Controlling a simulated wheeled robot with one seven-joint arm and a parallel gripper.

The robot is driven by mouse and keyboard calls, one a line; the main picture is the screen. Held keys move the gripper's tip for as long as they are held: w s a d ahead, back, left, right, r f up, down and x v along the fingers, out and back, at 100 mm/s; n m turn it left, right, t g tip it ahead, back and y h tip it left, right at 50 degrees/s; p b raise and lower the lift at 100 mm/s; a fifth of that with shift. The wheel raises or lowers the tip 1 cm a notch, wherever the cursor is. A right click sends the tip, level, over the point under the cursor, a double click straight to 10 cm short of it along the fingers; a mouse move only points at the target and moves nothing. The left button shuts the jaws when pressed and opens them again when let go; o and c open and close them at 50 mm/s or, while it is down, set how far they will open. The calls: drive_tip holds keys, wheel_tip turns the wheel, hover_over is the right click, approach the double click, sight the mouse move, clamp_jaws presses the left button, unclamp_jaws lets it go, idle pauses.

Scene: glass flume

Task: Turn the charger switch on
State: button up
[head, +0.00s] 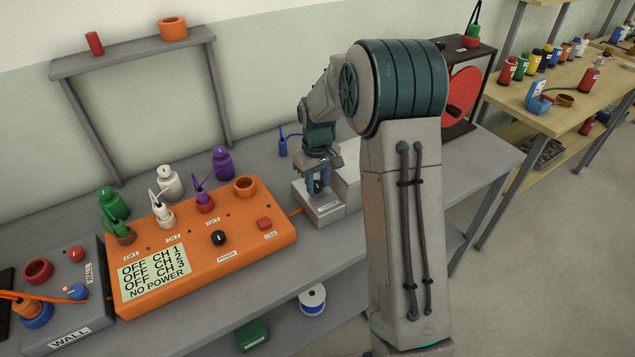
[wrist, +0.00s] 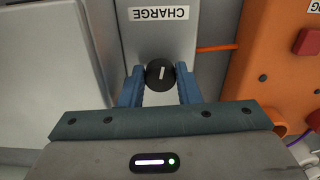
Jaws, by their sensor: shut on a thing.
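The charger (head: 324,212) is a light grey box on the grey bench, right of the orange unit. In the wrist view its top (wrist: 158,45) bears a label reading CHARGE, seen upside down. A round black knob with a white line, the charger switch (wrist: 160,73), sits on that top. My gripper (head: 319,185) is above the charger, pointing down. In the wrist view its blue fingers (wrist: 160,84) are shut on the knob, one on each side. The knob's white line runs nearly along the picture's vertical, slightly tilted.
The orange unit (head: 262,254) stands left of the charger, with its display reading OFF for three channels and NO POWER. It has a black knob (head: 218,238) and a red button (head: 264,224). An orange cable (wrist: 217,47) joins it to the charger. A taller grey block (head: 346,176) stands close beside the charger.

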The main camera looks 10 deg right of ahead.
sight(315, 184)
drive_tip(key=m+b, duration=0.1)
drive_tip(key=m, duration=0.3)
drive_tip(key=shift+a, duration=0.1)
drive_tip(key=m, duration=0.4)
drive_tip(key=shift+a, duration=0.1)
drive_tip(key=m, duration=0.3)
drive_tip(key=shift+m, duration=0.4)
drive_tip(key=shift+w+r+m, duration=0.1)
drive_tip(key=shift+m, duration=1.7)
drive_tip(key=o, duration=0.7)
wheel_tip(315, 184, up, 14)
